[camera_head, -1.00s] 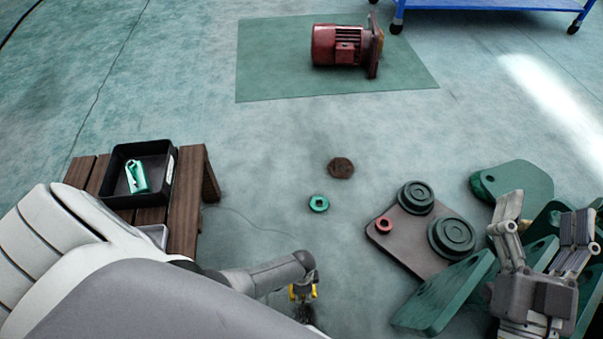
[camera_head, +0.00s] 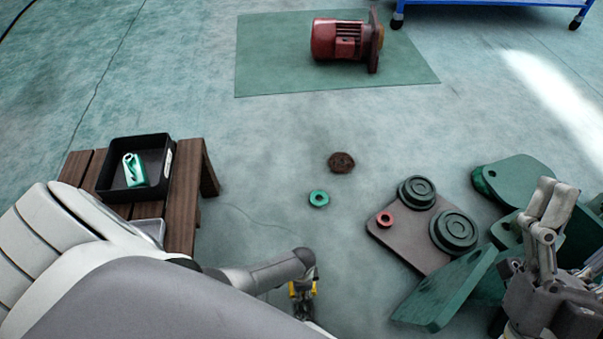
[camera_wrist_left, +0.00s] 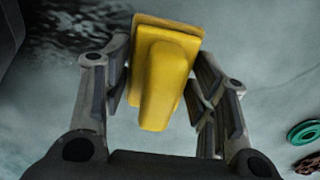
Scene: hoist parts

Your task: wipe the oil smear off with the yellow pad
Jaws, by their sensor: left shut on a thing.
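The yellow pad (camera_wrist_left: 168,75) is held between the fingers of my left gripper (camera_wrist_left: 165,90) in the left wrist view. In the head view the pad (camera_head: 292,290) shows only as small yellow bits at my left gripper (camera_head: 303,292), low over the floor. A dark, streaky oil smear (camera_wrist_left: 65,28) lies on the floor at the upper left of the wrist view, beside the pad in the picture. Whether the pad touches the floor I cannot tell. My right gripper (camera_head: 565,225) is at the lower right, its fingers apart and empty.
A green ring (camera_head: 319,199) and a brown round part (camera_head: 341,162) lie on the floor. A brown plate (camera_head: 402,240) with green discs and green panels (camera_head: 445,290) lie right. A wooden stand (camera_head: 187,215) bears a black tray (camera_head: 165,185). A red motor (camera_head: 338,40) lies beyond.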

